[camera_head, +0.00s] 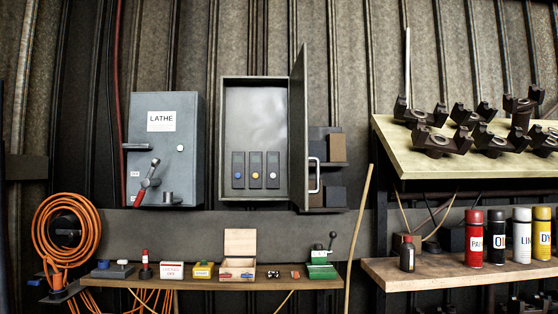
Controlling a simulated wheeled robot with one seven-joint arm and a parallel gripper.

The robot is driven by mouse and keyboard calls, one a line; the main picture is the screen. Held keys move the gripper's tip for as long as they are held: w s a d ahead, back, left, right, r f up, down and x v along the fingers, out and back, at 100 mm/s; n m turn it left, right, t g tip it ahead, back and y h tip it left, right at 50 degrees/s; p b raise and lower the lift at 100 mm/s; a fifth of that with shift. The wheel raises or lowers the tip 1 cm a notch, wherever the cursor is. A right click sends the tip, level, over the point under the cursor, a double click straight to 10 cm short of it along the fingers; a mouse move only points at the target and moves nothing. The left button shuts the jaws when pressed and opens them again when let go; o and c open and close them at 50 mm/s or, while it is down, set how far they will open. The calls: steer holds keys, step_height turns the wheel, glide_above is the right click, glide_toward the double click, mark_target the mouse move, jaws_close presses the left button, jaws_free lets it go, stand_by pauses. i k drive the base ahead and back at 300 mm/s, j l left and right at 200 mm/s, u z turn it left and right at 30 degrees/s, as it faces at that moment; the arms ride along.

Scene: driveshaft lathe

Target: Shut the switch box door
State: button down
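The switch box (256,118) is a grey metal box on the corrugated wall, near the middle of the head view. The switch box door (299,120) hangs on the box's right side. It stands wide open, swung out towards me and seen almost edge-on. A pale handle (315,176) sticks out on the door's right side, low down. My gripper is not in view.
A closed grey lathe box (166,115) with a red-handled lever is at the left. Dark shelves with small boxes (333,148) are just right of the door. Below runs a wooden shelf (200,283) with small items. Spray cans (498,238) and metal parts stand on shelves at right.

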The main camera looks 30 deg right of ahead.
mark_target(299, 121)
steer(key=i+l, duration=0.1)
steer(key=l, duration=0.45)
steer(key=i+l, duration=0.1)
steer(key=l, duration=1)
steer(key=i+l, duration=0.15)
steer(key=l, duration=0.45)
steer(key=k+j+u, duration=0.1)
steer(key=k+j, duration=0.75)
steer(key=k, duration=0.1)
